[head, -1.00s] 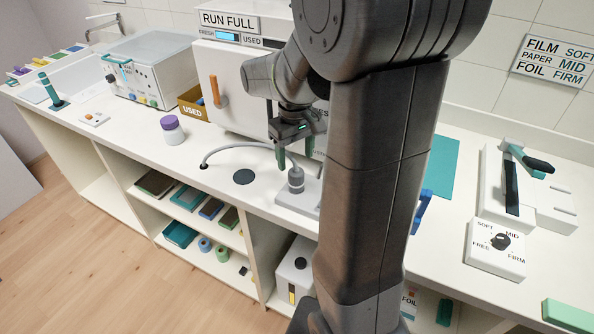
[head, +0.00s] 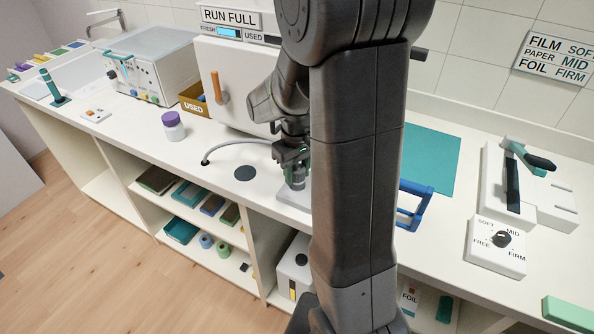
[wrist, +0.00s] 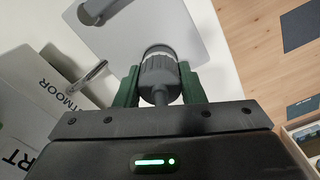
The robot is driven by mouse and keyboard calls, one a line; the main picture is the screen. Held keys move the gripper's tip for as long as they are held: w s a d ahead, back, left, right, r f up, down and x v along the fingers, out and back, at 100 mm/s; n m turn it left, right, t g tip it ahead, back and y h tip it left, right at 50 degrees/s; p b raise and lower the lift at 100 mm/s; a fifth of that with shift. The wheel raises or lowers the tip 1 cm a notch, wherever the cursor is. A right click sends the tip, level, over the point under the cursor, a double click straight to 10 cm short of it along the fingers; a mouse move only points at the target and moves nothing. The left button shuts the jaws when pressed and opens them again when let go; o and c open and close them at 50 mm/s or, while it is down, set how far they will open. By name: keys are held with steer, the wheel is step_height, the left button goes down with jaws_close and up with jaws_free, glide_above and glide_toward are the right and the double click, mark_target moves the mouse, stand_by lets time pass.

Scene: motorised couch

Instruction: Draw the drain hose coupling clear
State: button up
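The drain hose coupling (wrist: 160,72) is a grey ribbed cylinder with a narrower neck, standing over a pale square plate (wrist: 122,22) in the wrist view. In the head view the plate (head: 291,198) lies on the counter and the coupling is mostly hidden by my gripper (head: 293,168) and arm. My gripper in the wrist view (wrist: 160,84) has its two green fingers on either side of the coupling, pressed close against its ribbed body with no clear gap. Whether the coupling has lifted off the plate cannot be told. The grey hose (head: 232,144) arcs along the counter to the left.
A white cabinet (head: 245,80) stands behind the gripper. A purple-lidded jar (head: 172,126) and a dark round disc (head: 244,174) are to the left. A blue handle frame (head: 418,204) and a teal mat (head: 430,158) lie right of my arm. The counter's front edge is close.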

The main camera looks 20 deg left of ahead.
mark_target(297, 168)
jaws_close()
steer(key=shift+r, duration=0.25)
steer(key=shift+r+p, duration=1.4)
steer(key=shift+r, duration=0.1)
steer(key=shift+r, duration=0.1)
step_height(297, 168, up, 7)
steer(key=p, duration=0.5)
steer(key=shift+p, duration=0.3)
